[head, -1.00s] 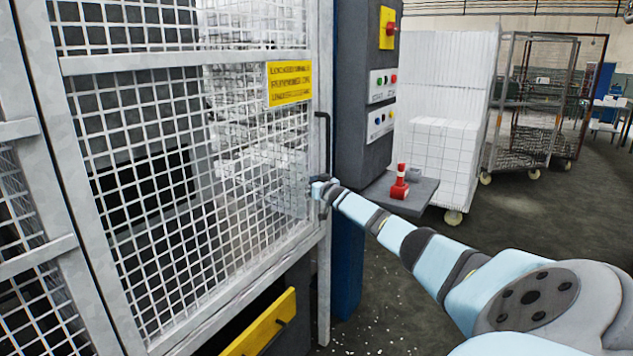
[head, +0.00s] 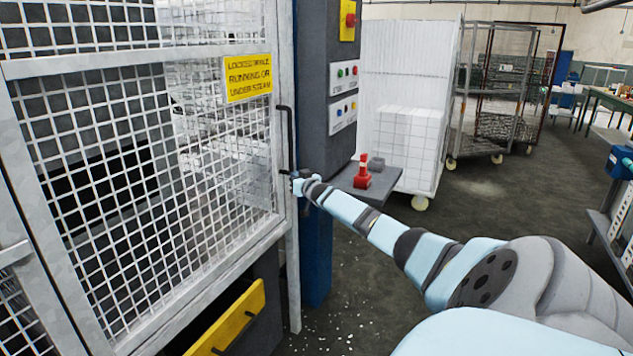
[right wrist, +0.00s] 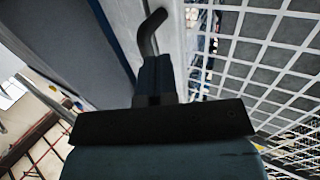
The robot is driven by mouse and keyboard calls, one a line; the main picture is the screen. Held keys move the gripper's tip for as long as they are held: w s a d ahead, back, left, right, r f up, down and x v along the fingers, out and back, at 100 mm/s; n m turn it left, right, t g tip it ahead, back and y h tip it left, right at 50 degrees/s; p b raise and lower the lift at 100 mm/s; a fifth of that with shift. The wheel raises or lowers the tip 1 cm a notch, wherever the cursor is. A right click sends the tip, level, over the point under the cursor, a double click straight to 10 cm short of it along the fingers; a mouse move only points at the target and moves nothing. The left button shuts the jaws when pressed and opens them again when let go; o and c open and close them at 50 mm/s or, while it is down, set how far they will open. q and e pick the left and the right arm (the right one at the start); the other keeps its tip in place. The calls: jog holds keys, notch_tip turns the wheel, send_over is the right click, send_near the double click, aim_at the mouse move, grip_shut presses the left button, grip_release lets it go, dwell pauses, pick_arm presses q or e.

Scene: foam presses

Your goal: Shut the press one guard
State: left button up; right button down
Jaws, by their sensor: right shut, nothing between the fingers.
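The press one guard (head: 150,150) is a white-framed wire mesh door filling the left of the head view, with a yellow warning sign (head: 247,78). Its right edge lies close along the upright post; I cannot tell if a small gap is left. A dark upright bar handle (head: 287,135) is on that edge. My right gripper (head: 297,184) is shut and empty at the handle's lower end. In the right wrist view the shut fingers (right wrist: 154,78) are just below the bent handle end (right wrist: 149,32); touching or apart is unclear. My left gripper is out of view.
A dark control column (head: 335,90) with buttons stands right of the guard. A grey shelf (head: 392,180) beside it holds a red object (head: 362,172). White foam blocks (head: 405,140) and a mesh cart (head: 490,90) stand behind. A yellow panel (head: 228,322) sits below the guard.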

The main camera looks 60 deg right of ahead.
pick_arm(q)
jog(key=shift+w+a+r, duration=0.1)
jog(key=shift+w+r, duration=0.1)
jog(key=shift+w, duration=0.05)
pick_arm(e)
jog(key=s, duration=0.7)
jog(key=shift+d, duration=0.3)
jog(key=shift+f, duration=0.1)
